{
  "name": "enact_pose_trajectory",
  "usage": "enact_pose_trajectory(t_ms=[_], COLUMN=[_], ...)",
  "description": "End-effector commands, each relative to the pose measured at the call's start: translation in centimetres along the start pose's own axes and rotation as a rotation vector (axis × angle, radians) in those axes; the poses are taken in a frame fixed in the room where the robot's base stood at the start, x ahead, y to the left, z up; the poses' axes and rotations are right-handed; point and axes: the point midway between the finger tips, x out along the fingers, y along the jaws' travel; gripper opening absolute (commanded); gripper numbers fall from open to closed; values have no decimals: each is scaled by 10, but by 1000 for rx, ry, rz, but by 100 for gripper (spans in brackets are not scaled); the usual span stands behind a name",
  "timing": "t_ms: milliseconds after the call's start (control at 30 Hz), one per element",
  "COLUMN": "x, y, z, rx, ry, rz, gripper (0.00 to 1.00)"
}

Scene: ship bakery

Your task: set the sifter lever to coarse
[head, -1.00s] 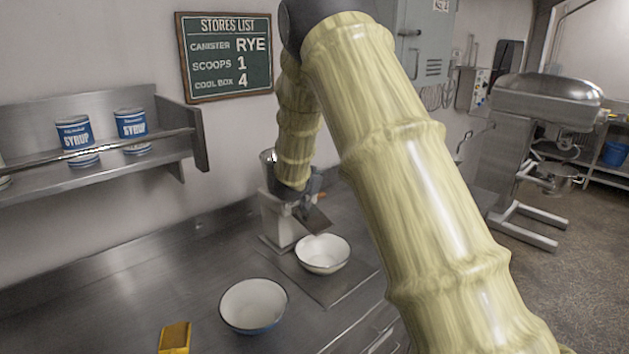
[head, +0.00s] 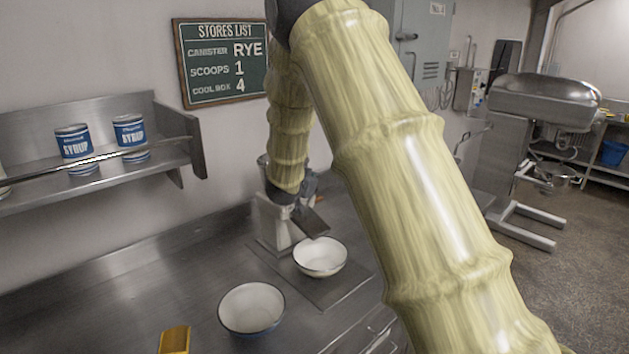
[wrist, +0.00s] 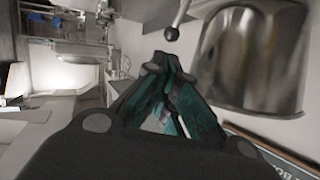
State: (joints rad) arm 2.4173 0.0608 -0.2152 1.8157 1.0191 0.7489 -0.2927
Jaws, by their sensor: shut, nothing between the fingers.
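The sifter (head: 275,222) stands on the steel counter in the head view, with a dark sloping chute over a white bowl (head: 320,257). My arm hides much of its upper part. In the wrist view a lever with a dark ball knob (wrist: 171,33) is just beyond my fingertips, beside a shiny metal drum (wrist: 252,55) on the right. My gripper (wrist: 160,68) is shut and empty, with its tips close to the knob; I cannot tell whether they touch it. No coarse or fine marking is readable.
A second bowl (head: 252,307) and a yellow object (head: 174,340) are on the front of the counter. A wall shelf (head: 100,178) with two syrup cans is at the left. A stores list board (head: 222,62) hangs above. A large mixer (head: 545,100) stands at the right.

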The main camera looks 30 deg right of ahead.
Motion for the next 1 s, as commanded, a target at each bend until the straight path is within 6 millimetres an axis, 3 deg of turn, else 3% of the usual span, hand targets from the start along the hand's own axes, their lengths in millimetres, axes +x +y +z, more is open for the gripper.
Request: enact_pose_trajectory(t_ms=[100,400,1000], x=[-20,-47,-50], y=[-3,-9,-11], z=[-11,-16,-15], rx=[-1,-2,-2], ry=[1,0,-1], rz=[-1,-5,-6], gripper=[0,0,0])
